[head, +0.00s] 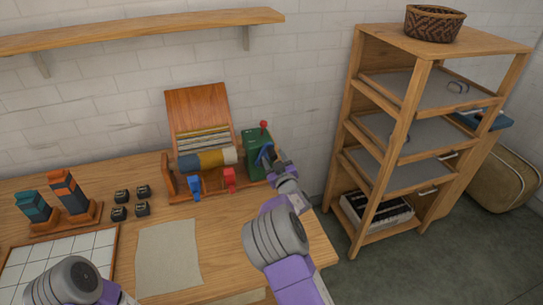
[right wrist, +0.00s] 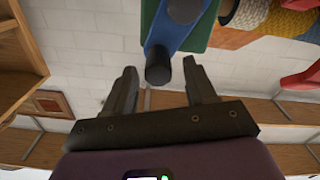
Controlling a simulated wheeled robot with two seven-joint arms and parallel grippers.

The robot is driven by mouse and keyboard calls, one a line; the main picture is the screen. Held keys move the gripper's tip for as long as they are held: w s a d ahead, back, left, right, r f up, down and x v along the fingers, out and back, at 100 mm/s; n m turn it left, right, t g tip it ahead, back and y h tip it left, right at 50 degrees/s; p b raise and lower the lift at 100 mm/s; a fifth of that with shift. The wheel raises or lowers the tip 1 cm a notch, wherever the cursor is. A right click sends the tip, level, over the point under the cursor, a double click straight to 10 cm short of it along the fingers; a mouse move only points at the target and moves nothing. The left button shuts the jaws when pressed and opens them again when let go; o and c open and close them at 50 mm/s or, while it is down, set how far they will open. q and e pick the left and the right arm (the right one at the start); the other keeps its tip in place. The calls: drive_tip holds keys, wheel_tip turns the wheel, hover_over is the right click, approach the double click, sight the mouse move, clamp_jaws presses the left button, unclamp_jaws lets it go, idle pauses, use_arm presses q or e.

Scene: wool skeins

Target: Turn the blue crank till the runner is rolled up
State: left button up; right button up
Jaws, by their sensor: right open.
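The blue crank (head: 265,155) is on the side of a green box (head: 255,143) at the back of the table. In the right wrist view the crank's blue arm (right wrist: 178,32) ends in a black handle (right wrist: 158,68). My right gripper (right wrist: 159,66) is open, its fingertips on either side of the handle, with visible gaps. In the head view my right gripper (head: 276,162) is beside the crank. A roll with blue, yellow and cream bands (head: 207,160) sits left of the box. A pale cloth (head: 168,258) lies flat in front; I cannot tell which is the runner. My left gripper is out of view.
Red (head: 229,178) and blue (head: 195,188) pieces stand before the roll. Several black blocks (head: 131,201), two bottle-like items on a wooden stand (head: 66,219) and a white tiled board (head: 62,258) are left. An open wooden shelf unit (head: 418,70) stands right.

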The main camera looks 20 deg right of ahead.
drive_tip(key=shift+w, duration=1.45)
drive_tip(key=shift+c, duration=0.3)
clamp_jaws()
